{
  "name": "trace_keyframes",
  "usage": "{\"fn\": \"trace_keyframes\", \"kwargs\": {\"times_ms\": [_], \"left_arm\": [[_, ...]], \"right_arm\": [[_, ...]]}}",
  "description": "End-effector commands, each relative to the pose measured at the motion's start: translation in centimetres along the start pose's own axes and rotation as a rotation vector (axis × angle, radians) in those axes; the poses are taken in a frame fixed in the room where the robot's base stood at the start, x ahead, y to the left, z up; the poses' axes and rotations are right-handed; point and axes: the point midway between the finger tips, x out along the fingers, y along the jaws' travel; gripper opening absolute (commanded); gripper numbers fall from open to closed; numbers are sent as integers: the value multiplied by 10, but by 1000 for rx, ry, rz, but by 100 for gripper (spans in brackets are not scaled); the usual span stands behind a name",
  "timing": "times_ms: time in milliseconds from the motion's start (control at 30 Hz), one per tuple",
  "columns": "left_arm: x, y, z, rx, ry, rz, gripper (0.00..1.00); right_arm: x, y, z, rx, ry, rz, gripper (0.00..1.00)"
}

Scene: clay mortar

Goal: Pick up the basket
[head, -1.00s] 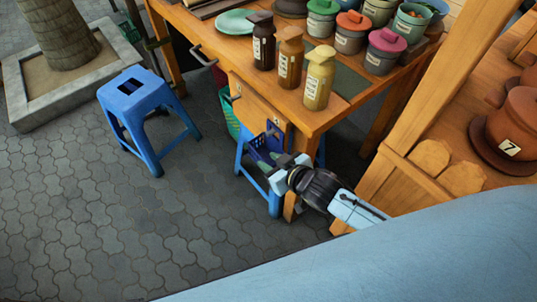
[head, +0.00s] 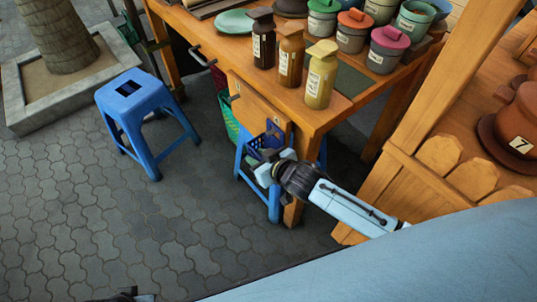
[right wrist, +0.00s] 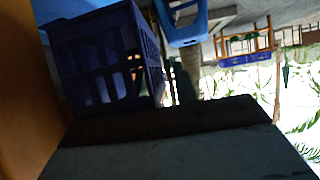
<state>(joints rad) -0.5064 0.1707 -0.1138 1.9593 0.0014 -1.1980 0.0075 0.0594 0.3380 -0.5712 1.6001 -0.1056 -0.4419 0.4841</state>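The basket (head: 270,138) is dark blue-purple with slotted sides. In the head view it sits low beside the table's front corner, seemingly on a blue stool, partly hidden by my right gripper. In the right wrist view the basket (right wrist: 100,55) fills the upper left, close to the camera. My right gripper (head: 270,168) is at the basket's near side, its fingers looking apart; whether it touches the basket I cannot tell. At the bottom left edge a small dark tip, seemingly my left gripper (head: 130,295), shows; its fingers cannot be made out.
The wooden table (head: 300,112) with jars and pots stands over the basket, its leg close by my right gripper. The blue stool (head: 258,190) is under the table corner. Another blue stool (head: 140,95) stands left. The paved floor (head: 110,220) is clear.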

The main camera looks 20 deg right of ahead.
Motion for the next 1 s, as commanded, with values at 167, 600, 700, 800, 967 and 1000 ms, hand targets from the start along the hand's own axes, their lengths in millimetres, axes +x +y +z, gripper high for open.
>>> {"fn": "trace_keyframes", "kwargs": {"times_ms": [167,600,700,800,967,1000], "left_arm": [[0,0,0,0,0,0,29],[0,0,0,0,-1,1,29],[0,0,0,0,-1,1,29],[0,0,0,0,0,1,29],[1,0,0,0,6,0,29],[8,-4,4,1,-3,-5,29]], "right_arm": [[0,0,0,0,0,0,25],[0,0,0,0,1,0,0],[0,0,0,0,0,0,0],[-1,-1,-1,0,0,0,0],[-3,-6,-6,2,1,-2,0],[-4,-8,-8,2,2,-2,0]]}}
